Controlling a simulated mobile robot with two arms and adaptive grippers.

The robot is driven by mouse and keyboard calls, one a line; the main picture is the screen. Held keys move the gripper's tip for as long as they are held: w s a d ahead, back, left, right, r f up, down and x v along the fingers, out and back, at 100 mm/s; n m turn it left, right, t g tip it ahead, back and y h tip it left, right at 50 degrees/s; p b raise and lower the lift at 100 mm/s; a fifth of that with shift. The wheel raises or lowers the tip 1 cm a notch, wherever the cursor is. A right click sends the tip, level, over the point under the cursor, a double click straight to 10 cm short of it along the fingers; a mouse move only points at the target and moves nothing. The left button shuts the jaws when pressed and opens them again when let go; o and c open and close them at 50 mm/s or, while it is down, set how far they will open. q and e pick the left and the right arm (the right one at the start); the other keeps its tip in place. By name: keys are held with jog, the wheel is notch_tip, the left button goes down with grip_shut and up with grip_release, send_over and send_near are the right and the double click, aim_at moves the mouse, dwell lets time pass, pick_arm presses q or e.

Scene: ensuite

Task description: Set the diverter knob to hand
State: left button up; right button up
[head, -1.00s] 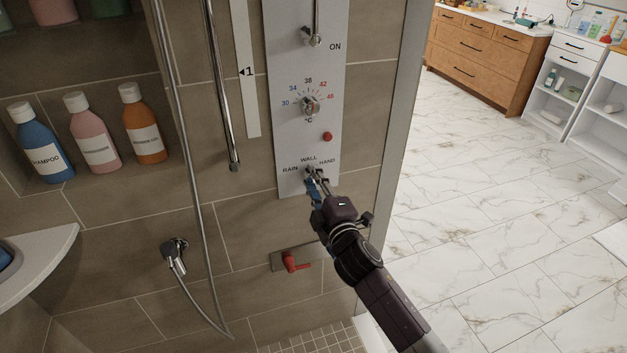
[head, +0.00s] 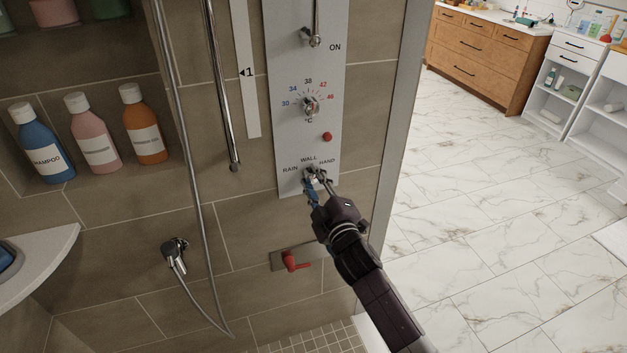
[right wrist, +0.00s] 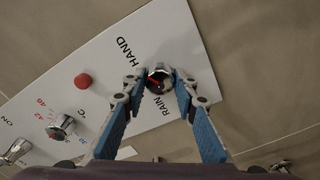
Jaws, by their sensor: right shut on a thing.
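The diverter knob (right wrist: 158,79) is a small chrome knob low on the grey shower panel (head: 295,140), with the labels RAIN, WALL and HAND around it. My right gripper (head: 315,175) is at the knob in the head view and covers most of it. In the right wrist view the two blue-padded fingers of my right gripper (right wrist: 159,88) are closed on the knob from both sides. A red mark shows on the knob's face, but its exact direction is hard to tell. HAND and RAIN are readable in the wrist view; WALL is hidden there. My left gripper is not in view.
Above the knob are a red button (head: 327,137) and a temperature dial (head: 309,105). A red lever (head: 293,262) sits on the wall below. A hose (head: 193,180) hangs on the left, near bottles in a niche. Open floor (head: 470,210) lies to the right.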

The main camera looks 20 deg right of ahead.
jog(key=shift+f, duration=0.1)
jog(key=o, duration=1.1)
jog(key=shift+o, duration=0.2)
jog(key=s, duration=1.2)
jog(key=shift+d, duration=0.2)
